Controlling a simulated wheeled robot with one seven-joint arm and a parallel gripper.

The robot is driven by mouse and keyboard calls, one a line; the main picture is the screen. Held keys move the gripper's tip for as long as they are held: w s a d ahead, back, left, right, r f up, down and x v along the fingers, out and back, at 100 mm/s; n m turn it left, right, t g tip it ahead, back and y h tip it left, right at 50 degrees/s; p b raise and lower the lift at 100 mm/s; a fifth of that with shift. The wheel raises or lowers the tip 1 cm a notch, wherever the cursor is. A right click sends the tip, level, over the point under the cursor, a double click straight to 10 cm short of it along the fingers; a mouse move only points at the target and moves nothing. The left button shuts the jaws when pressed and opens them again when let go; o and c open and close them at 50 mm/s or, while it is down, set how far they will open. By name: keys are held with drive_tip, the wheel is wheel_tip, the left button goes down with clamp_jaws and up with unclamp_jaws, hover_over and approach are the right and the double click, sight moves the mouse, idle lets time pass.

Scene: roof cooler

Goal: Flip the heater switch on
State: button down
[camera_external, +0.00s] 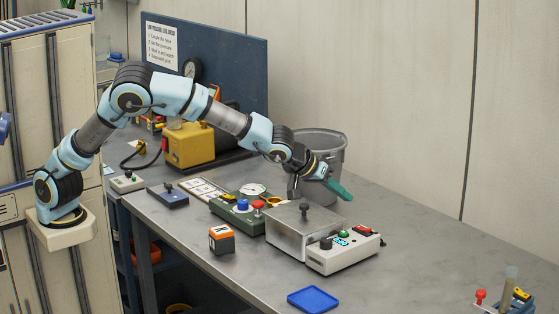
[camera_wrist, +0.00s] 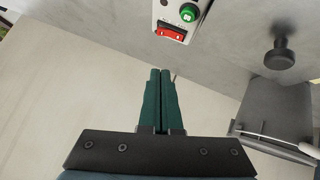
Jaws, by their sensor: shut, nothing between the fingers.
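The red rocker switch (camera_external: 362,229) sits at the far right end of the top panel of a white control box (camera_external: 345,259), beside a green button (camera_external: 343,233). In the wrist view the red switch (camera_wrist: 171,32) shows near the top edge with the green button (camera_wrist: 188,13). Which way the rocker is tilted is too small to tell. My gripper (camera_external: 347,196) is above and behind the box, with its green fingers apart from the switch. In the wrist view the fingers (camera_wrist: 160,72) are pressed together, empty, and below the switch in the picture.
A metal box (camera_external: 289,238) with a black lid knob (camera_external: 304,207) adjoins the control box. A grey bin (camera_external: 325,143) stands close behind my gripper. A blue tray (camera_external: 313,298) lies in front, and an orange-black block (camera_external: 221,240) is to the left.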

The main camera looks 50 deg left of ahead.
sight(359, 235)
drive_tip(key=p+x, duration=0.1)
drive_tip(key=x, duration=0.4)
drive_tip(key=shift+w+p, duration=0.2)
drive_tip(key=shift+p, duration=0.2)
drive_tip(key=f, duration=0.1)
drive_tip(key=d+f+p, duration=0.1)
drive_tip(key=f, duration=0.1)
drive_tip(key=shift+w+f, duration=0.1)
drive_tip(key=shift+f, duration=0.1)
drive_tip(key=shift+d+f+p, duration=0.2)
drive_tip(key=shift+f+p, duration=0.1)
drive_tip(key=shift+f, duration=0.3)
drive_tip(key=shift+d+f+b, duration=0.15)
drive_tip(key=shift+f+b, duration=0.15)
drive_tip(key=shift+b, duration=0.1)
drive_tip(key=shift+y, duration=0.5)
drive_tip(key=shift+f+b, duration=0.1)
drive_tip(key=shift+b, duration=0.25)
